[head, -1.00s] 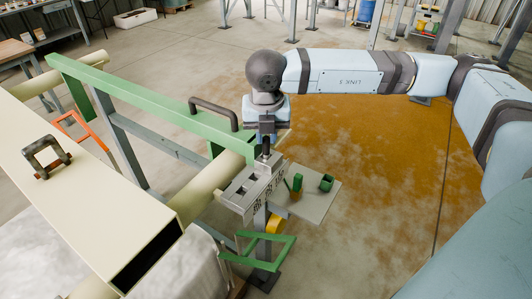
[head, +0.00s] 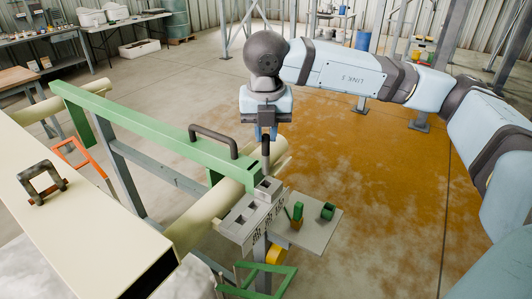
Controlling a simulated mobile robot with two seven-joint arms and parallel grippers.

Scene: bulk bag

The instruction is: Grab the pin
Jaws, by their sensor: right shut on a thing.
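The pin (head: 266,159) is upright, with a dark top and a thin grey lower part. My right gripper (head: 266,134) points down and is shut on the pin's top. The pin's lower end is at or just above a raised block on the grey metal holder (head: 238,232). I cannot tell whether its tip is still in a hole. The holder has several square openings in its top and markings on its front. My left gripper is not in view.
A green beam (head: 140,122) with a dark handle (head: 213,137) runs beside the holder. A small plate (head: 318,236) with green pieces stands to its right. A cream box beam (head: 75,220) fills the left. Open floor lies behind and to the right.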

